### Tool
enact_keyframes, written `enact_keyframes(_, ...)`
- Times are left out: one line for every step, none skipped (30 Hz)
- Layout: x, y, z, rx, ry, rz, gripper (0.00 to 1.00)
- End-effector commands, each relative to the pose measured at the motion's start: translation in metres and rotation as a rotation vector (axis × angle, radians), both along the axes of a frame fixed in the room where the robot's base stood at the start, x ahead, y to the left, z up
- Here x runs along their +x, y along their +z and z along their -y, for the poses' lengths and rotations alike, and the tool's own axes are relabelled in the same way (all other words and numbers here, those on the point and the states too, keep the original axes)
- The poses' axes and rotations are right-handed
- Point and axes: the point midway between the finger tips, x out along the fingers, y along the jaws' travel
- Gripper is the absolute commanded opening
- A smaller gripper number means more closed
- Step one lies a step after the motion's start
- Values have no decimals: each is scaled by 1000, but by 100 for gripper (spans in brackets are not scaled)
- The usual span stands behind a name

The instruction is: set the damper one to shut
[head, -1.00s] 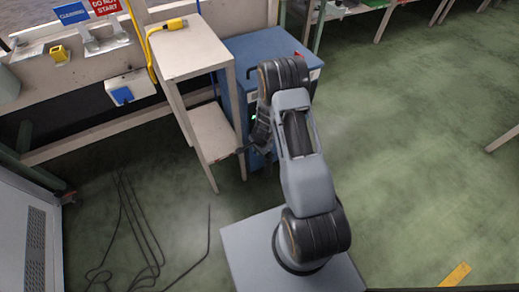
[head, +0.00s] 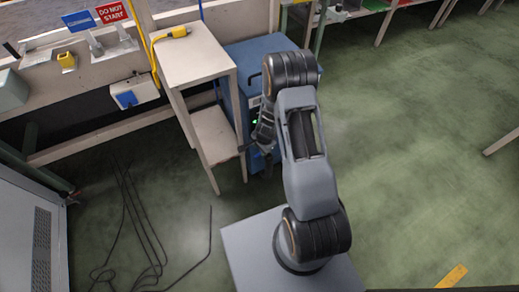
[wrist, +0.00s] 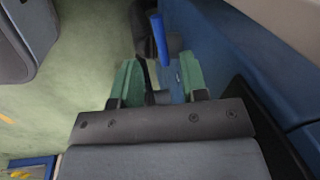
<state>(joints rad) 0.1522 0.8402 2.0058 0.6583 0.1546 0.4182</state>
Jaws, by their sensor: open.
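In the wrist view, my gripper (wrist: 160,70) is open, with its two green fingers apart. A blue bar-like handle (wrist: 160,40) shows just beyond and between the fingertips; it may be the damper lever, but no label is readable. A blue surface lies behind the right finger. No contact with the handle is visible. In the head view, my arm reaches to the front of the blue cabinet (head: 248,60), and my gripper is mostly hidden there. The damper and its setting cannot be made out.
A beige stand (head: 190,55) with a lower shelf stands directly left of the cabinet, close to my wrist. A yellow tool (head: 174,33) lies on it. Black cables (head: 140,225) lie on the floor at left.

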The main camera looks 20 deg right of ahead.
Motion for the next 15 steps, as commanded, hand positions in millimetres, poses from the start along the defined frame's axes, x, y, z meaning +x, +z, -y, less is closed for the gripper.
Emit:
enact_keyframes(-2, 18, 1, 0, 0, 2, 40)
enact_keyframes(-3, 24, 1, 0, 0, 1, 40)
enact_keyframes(-5, 32, 2, 0, 0, 1, 40)
enact_keyframes(-6, 37, 2, 1, -1, 1, 40)
enact_keyframes(-7, 42, 3, 1, -1, 1, 40)
enact_keyframes(-8, 49, 3, 0, 0, 1, 40)
enact_keyframes(-9, 53, 4, 0, 0, 1, 40)
enact_keyframes(-10, 57, 4, 0, -1, 0, 40)
enact_keyframes(-11, 62, 4, 0, -1, 0, 40)
enact_keyframes(-11, 66, 5, -1, 0, 1, 40)
enact_keyframes(-12, 69, 5, -1, 1, 1, 40)
enact_keyframes(-13, 72, 5, 0, 0, 1, 40)
enact_keyframes(-14, 74, 5, 0, -1, 0, 40)
enact_keyframes(-14, 76, 5, 0, -1, 0, 40)
enact_keyframes(-15, 78, 5, 0, -1, 0, 40)
